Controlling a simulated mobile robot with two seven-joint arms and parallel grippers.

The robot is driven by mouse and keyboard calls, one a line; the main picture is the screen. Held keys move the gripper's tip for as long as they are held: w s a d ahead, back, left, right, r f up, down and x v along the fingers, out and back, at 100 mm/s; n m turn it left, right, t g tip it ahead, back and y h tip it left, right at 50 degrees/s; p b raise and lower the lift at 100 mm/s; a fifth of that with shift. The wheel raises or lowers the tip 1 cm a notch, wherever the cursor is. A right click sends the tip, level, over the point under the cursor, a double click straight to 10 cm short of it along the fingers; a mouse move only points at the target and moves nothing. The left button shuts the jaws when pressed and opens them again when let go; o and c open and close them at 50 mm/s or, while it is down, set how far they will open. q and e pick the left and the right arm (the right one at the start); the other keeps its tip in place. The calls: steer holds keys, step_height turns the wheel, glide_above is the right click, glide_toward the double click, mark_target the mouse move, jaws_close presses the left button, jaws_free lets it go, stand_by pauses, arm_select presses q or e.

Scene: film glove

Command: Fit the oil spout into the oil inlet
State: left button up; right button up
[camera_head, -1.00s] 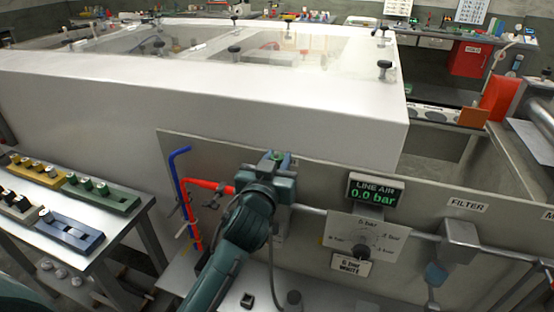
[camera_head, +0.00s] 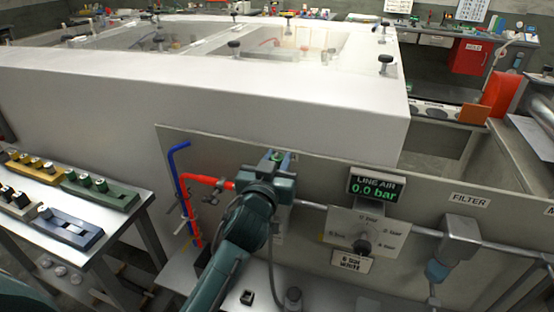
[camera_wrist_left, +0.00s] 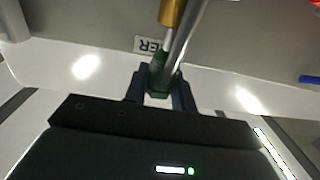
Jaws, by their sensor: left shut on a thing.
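My left gripper (camera_head: 277,158) is at the top edge of the grey panel (camera_head: 330,165), beside the red pipe's end. In the left wrist view its fingers (camera_wrist_left: 160,92) are shut around a small green part (camera_wrist_left: 158,72). A grey tube and a brass-coloured piece (camera_wrist_left: 173,12) show just beyond it. I cannot tell whether the green part is the oil spout, or whether it touches the tube. No oil inlet can be made out for certain. My right gripper is not in view.
A red pipe (camera_head: 208,182) and a blue pipe (camera_head: 176,165) stand left of my arm. Right of it are the line air display (camera_head: 376,187) reading 0.0 bar, a dial plate (camera_head: 368,235) and a filter (camera_head: 461,232). A bench with coloured blocks (camera_head: 100,190) stands at left.

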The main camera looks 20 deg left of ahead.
arm_select(q)
steer(key=shift+f+b, duration=0.45)
steer(key=shift+f, duration=0.25)
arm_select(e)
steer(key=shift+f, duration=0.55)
arm_select(q)
steer(key=shift+f, duration=0.25)
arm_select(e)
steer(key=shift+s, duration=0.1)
arm_select(q)
steer(key=o, duration=1)
steer(key=shift+o, duration=0.2)
